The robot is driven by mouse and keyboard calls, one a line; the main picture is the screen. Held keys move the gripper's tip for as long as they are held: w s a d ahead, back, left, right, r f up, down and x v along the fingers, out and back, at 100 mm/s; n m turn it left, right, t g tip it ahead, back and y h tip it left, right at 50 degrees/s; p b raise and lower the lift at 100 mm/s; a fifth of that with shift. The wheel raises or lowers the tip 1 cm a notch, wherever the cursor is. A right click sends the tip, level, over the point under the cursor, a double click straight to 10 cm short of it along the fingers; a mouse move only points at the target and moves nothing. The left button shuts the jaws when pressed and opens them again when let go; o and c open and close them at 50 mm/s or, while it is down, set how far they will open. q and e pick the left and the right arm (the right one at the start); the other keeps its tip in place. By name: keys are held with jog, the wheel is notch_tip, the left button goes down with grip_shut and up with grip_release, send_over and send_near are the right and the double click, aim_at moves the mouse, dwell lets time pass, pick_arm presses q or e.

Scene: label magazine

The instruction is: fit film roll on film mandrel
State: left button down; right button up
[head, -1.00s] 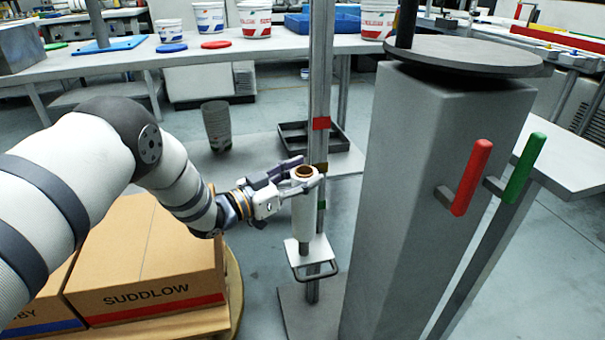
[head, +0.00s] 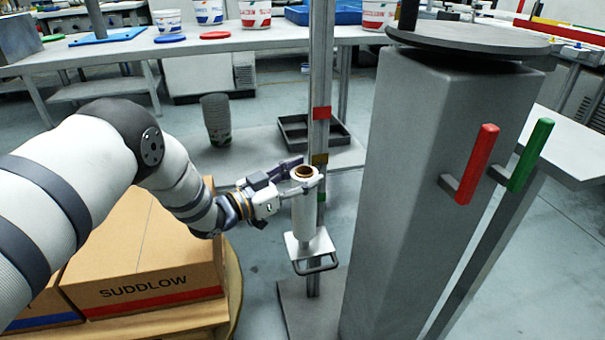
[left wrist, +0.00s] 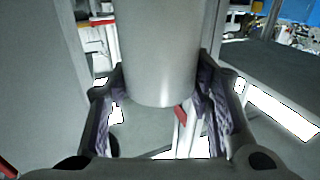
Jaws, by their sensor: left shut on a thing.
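The film roll (head: 304,208) is a white upright cylinder with a brown open core at its top. My left gripper (head: 300,187) is shut on it near its upper end; in the left wrist view the roll (left wrist: 160,50) sits between the two purple-padded fingers (left wrist: 162,95). Below the roll is a pale square plate (head: 312,246) with a dark loop handle, on a tall metal post. I cannot tell whether roll and plate touch. A black upright rod (head: 408,14), which looks like the film mandrel, stands on a round grey disc (head: 468,37); its top is cut off. My right gripper is not in view.
A grey pillar (head: 430,200) carries the disc, right of the roll. Red (head: 478,165) and green (head: 531,155) handles stick out at its right. A cardboard box (head: 150,260) lies below my left arm. A bench with buckets spans the back; a dark tray (head: 313,132) lies below it.

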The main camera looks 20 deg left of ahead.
pick_arm(q)
jog(key=shift+f+b, duration=1.25)
jog(key=shift+f, duration=0.75)
jog(key=c, duration=0.7)
grip_release()
jog(key=v, duration=0.7)
jog(key=shift+s+a, duration=0.2)
jog(key=shift+s, duration=0.05)
jog(key=shift+f, duration=0.1)
